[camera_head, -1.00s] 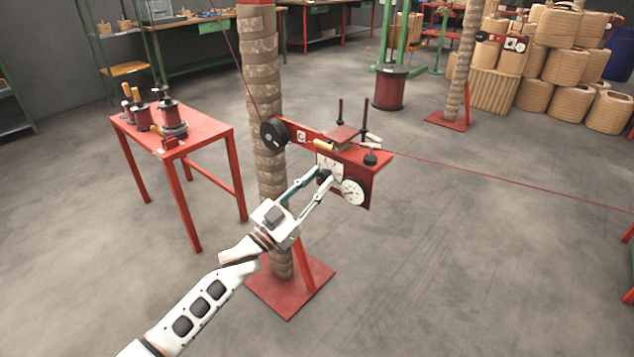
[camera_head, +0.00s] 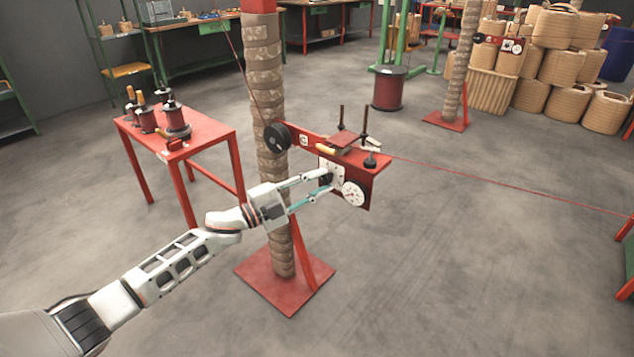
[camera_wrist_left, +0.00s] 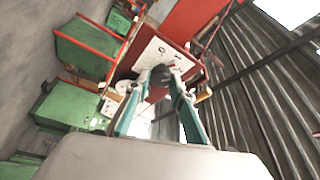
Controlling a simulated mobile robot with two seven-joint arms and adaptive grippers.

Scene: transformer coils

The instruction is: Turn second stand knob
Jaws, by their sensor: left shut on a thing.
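The stand is a wrapped post (camera_head: 266,100) on a red base plate, with a red bracket (camera_head: 372,166) reaching out to the right. A white dial plate, a black knob (camera_head: 325,179) and a round white gauge (camera_head: 353,194) are on the bracket's front. My left gripper (camera_head: 326,180) is shut on the knob, its fingers on either side of it. In the left wrist view the dark knob (camera_wrist_left: 161,77) sits between the fingertips, in front of the white plate (camera_wrist_left: 158,52). The fingers partly hide the plate. My right gripper is not in view.
A red table (camera_head: 205,142) with several spools stands to the left. A red line runs from the bracket across to the right. Another wrapped post (camera_head: 460,70) and stacked coils (camera_head: 570,60) stand at the back right. The floor in front is clear.

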